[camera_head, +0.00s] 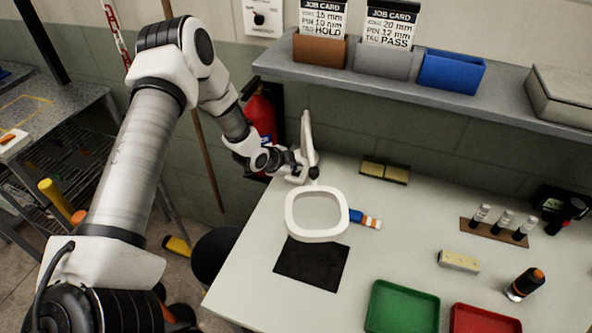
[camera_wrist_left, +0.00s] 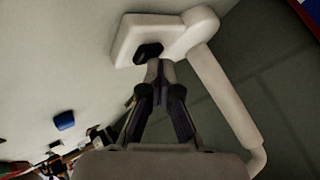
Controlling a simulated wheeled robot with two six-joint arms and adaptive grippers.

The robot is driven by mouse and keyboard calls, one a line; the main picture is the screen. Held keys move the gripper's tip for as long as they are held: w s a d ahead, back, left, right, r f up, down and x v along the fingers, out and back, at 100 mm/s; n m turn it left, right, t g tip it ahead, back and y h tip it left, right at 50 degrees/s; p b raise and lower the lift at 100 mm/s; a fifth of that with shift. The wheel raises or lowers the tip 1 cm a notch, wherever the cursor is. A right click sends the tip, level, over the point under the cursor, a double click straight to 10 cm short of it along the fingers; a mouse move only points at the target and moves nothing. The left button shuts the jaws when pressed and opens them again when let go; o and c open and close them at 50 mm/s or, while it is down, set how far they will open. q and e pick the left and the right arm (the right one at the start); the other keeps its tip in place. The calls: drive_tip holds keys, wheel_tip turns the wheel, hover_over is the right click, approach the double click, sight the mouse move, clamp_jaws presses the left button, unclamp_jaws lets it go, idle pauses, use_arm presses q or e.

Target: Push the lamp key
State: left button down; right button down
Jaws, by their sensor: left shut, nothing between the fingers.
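The white lamp has a ring-shaped head (camera_head: 318,236) over the table and a white post (camera_head: 306,132) behind it. In the left wrist view its white base (camera_wrist_left: 125,42) shows, with a dark oval key (camera_wrist_left: 148,51) on it. My left gripper (camera_head: 303,171) is at the lamp's base, beside the post. In the wrist view the gripper (camera_wrist_left: 161,72) is shut and empty, its fingertips right at the near edge of the key. I cannot tell whether they touch it. The key is not clear in the head view. My right gripper is not in view.
A black mat (camera_head: 311,265) lies below the ring. Green (camera_head: 402,309) and red (camera_head: 484,322) trays are at the front. A shelf (camera_head: 420,88) with job-card holders runs above the back. A blue-and-orange item (camera_head: 366,219) lies right of the ring. The table's middle is mostly clear.

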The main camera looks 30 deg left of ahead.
sight(295, 173)
use_arm(q)
drive_tip(key=shift+r+p, duration=0.3)
drive_tip(key=shift+r, duration=0.25)
wheel_tip(295, 173, up, 6)
drive_tip(key=p, duration=0.5)
